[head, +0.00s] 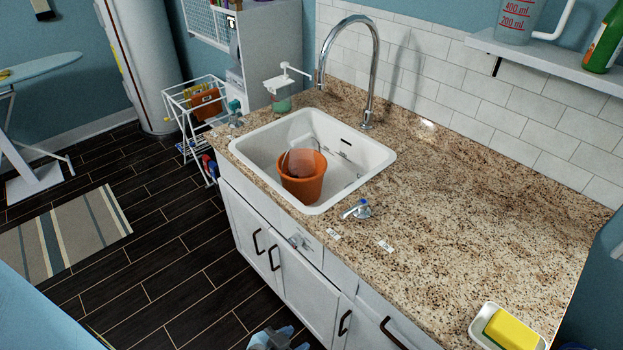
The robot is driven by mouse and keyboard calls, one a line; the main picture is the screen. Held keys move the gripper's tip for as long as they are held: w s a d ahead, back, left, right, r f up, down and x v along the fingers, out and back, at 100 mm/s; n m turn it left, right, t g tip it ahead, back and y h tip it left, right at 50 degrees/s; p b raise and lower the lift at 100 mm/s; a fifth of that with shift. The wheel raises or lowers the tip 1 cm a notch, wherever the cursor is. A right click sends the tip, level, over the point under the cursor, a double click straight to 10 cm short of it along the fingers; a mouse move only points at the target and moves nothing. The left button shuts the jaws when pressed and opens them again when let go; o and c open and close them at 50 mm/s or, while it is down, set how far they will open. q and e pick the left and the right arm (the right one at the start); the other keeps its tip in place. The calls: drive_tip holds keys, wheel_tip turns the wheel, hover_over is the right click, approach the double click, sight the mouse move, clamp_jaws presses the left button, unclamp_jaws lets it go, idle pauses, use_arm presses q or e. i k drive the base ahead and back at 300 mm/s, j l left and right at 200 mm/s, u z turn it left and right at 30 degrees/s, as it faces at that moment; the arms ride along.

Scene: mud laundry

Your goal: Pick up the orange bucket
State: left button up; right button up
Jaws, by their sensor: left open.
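The orange bucket (302,184) stands upright inside the white sink basin (241,152), toward its left front side. Its handle is raised above the rim, and a clear or pale shape shows at its mouth. My left gripper (279,336) is at the bottom edge of the head view, in front of the lower cabinets and well apart from the bucket. It is open and only partly in frame, with nothing seen between its fingers. My right gripper is not in view.
A tall curved faucet (372,60) rises behind the sink. A soap dispenser (281,98) stands at the back left. A blue-tipped knob (358,209) sits near the sink's front right corner. A yellow sponge (511,330) lies in a dish at the front right. The granite counter (470,200) is otherwise mostly clear.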

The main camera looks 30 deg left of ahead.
sight(302, 169)
drive_tip(key=j+z, duration=0.15)
drive_tip(key=z, duration=0.25)
drive_tip(key=j+z, duration=0.15)
drive_tip(key=z, duration=0.25)
drive_tip(key=j+z, duration=0.15)
drive_tip(key=z, duration=0.25)
drive_tip(key=k+j+z, duration=0.2)
drive_tip(key=j, duration=0.15)
drive_tip(key=j+z, duration=0.25)
drive_tip(key=k+j+z, duration=0.2)
drive_tip(key=j, duration=0.15)
drive_tip(key=k+j+z, duration=0.15)
drive_tip(key=k+j, duration=0.15)
drive_tip(key=j, duration=0.15)
drive_tip(key=k+j+z, duration=0.2)
drive_tip(key=j, duration=0.25)
drive_tip(key=k, duration=0.1)
